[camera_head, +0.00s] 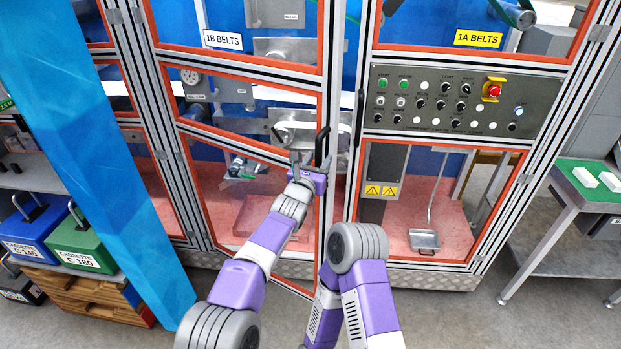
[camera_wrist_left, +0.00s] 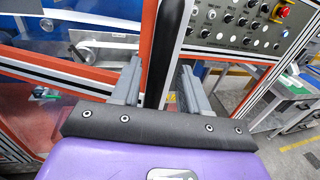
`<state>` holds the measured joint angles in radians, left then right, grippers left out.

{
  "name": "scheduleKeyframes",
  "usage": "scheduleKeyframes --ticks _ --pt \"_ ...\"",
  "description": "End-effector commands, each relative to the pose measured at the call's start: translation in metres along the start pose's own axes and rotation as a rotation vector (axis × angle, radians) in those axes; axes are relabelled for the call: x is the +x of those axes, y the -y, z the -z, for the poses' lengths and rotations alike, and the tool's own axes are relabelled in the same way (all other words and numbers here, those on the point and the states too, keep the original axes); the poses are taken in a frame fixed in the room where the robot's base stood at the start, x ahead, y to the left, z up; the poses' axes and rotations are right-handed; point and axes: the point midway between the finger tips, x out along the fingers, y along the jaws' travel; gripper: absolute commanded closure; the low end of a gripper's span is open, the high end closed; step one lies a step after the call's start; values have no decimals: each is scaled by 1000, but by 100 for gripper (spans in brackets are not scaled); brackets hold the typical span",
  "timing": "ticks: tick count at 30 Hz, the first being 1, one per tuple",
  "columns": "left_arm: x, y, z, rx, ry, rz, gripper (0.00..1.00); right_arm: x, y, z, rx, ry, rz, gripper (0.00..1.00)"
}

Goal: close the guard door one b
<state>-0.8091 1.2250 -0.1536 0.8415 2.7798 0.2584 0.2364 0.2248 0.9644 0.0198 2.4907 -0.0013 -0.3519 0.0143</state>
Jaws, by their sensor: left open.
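Guard door one b (camera_head: 250,150), orange-framed with clear panes, stands ajar below the "1B BELTS" sign (camera_head: 222,40). Its right edge is swung out toward me, away from the machine frame. Its black upright handle (camera_head: 322,145) is near that right edge. My left gripper (camera_head: 308,160) is at the handle. In the left wrist view the handle (camera_wrist_left: 163,50) stands between the two open fingers (camera_wrist_left: 158,85); whether either finger touches it I cannot tell. My right arm shows at the lower middle, but its gripper is not in view.
A control panel (camera_head: 460,103) with a red emergency button (camera_head: 493,90) is right of the door. Another closed door (camera_head: 440,205) is below it. A blue sheet-like panel (camera_head: 95,170) crosses the left side. Cassettes (camera_head: 85,240) sit on a left shelf; a green-topped table (camera_head: 590,185) stands right.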

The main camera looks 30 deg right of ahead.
Motion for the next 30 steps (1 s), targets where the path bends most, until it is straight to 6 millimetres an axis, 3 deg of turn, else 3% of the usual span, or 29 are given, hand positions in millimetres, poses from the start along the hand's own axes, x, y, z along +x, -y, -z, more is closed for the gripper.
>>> scheduleKeyframes --ticks 1,15,30 --pt "-6 -2 4 1 2 -4 55 11 -4 0 0 0 0 100" --pt "-49 -3 0 -2 2 -4 55 23 -8 1 0 0 0 100" --pt "-55 -4 1 0 -1 -6 55 24 -9 1 0 0 0 100"
